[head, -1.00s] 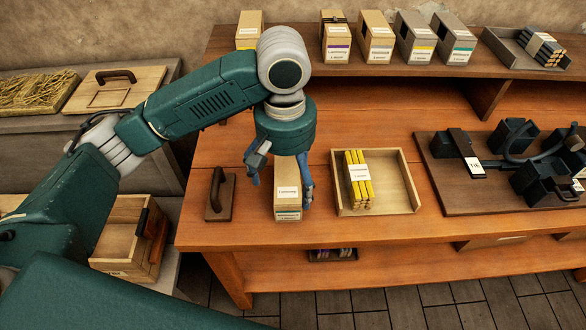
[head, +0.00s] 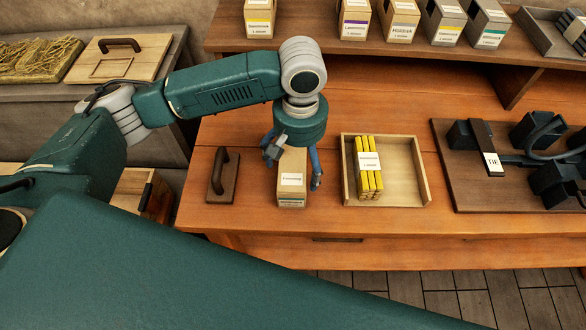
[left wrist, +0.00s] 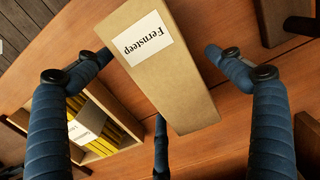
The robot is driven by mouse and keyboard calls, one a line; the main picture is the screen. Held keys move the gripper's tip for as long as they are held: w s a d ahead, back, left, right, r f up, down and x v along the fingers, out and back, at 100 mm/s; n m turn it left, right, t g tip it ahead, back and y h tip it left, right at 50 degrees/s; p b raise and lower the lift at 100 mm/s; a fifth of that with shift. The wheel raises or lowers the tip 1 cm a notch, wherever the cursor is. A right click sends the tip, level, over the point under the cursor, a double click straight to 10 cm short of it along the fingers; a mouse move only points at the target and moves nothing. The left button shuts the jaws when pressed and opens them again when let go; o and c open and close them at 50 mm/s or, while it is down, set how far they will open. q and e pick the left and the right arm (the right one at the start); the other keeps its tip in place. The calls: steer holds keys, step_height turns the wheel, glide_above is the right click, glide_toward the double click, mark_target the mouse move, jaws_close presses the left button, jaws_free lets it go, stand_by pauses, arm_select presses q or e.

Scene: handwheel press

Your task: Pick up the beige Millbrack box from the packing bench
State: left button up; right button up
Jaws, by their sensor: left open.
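A beige box (head: 292,178) stands on the packing bench (head: 330,224) under my left gripper (head: 292,172). In the left wrist view this box (left wrist: 178,85) carries a white label that reads "Fernsteep", not Millbrack. My left gripper is open, with blue fingers on both sides of the box and a third finger beyond it; I see no firm contact. On the raised shelf, a beige box with a purple-striped label (head: 354,18) and another beige box (head: 400,20) stand side by side. The second one's label may read Millbrack, but it is too small to be sure.
A wooden tray (head: 428,190) with yellow sticks (head: 369,165) lies right of the box. A dark handled block (head: 222,178) lies left. A dark board (head: 470,205) with black fixtures and a TIE block is farther right. Grey boxes (head: 441,22) share the shelf (head: 330,45).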

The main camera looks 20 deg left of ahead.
arm_select(q)
steer(key=shift+s+f, duration=0.1)
steer(key=shift+f, duration=1)
steer(key=c, duration=1.3)
arm_select(e)
steer(key=shift+w+d+r, duration=0.1)
steer(key=shift+d, duration=0.05)
arm_select(q)
steer(key=shift+r, duration=0.2)
